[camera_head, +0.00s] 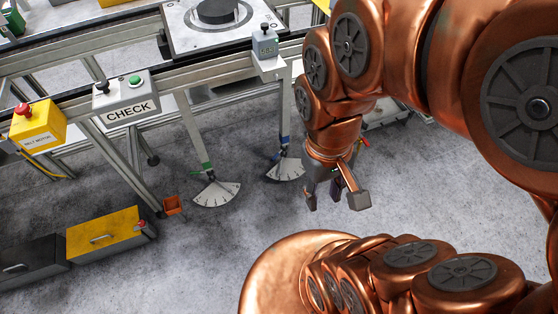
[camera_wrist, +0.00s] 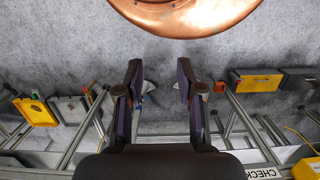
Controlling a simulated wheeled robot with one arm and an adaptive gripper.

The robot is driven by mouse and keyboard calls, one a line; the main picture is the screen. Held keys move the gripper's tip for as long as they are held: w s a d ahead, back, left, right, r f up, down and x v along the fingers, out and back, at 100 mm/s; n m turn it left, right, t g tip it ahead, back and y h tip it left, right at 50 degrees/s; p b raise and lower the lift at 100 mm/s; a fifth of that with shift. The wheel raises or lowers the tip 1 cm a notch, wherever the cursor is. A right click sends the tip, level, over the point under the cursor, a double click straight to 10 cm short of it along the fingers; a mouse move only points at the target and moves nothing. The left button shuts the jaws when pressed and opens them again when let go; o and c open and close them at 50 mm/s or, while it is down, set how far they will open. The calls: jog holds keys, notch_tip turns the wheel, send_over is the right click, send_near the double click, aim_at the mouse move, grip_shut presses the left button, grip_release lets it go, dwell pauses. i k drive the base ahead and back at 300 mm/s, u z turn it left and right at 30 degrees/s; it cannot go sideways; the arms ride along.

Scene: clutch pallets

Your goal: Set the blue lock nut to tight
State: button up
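The blue lock nut (camera_head: 285,140) is a small blue piece on a thin post below the conveyor frame. A white fan-shaped scale (camera_head: 286,171) with dark marks lies at its foot. The nut's setting is too small to read. My gripper (camera_head: 335,196) points down to the right of the blue nut and its scale, apart from them. Its fingers are spread with nothing between them. The wrist view also shows the two fingers apart (camera_wrist: 158,72). A bit of blue shows beside the left finger there, mostly hidden.
A green lock nut (camera_head: 206,168) with its own scale (camera_head: 217,195) stands to the left. A red piece (camera_head: 364,143) is partly hidden behind my gripper. The CHECK box (camera_head: 126,98) and yellow belt-motor box (camera_head: 38,125) sit along the frame. A yellow drawer (camera_head: 104,236) stands lower left.

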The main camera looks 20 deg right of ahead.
aim_at(277, 155)
jog(key=u, duration=2.4)
jog(key=k, duration=0.85)
jog(key=z, duration=1.15)
jog(key=i, duration=0.5)
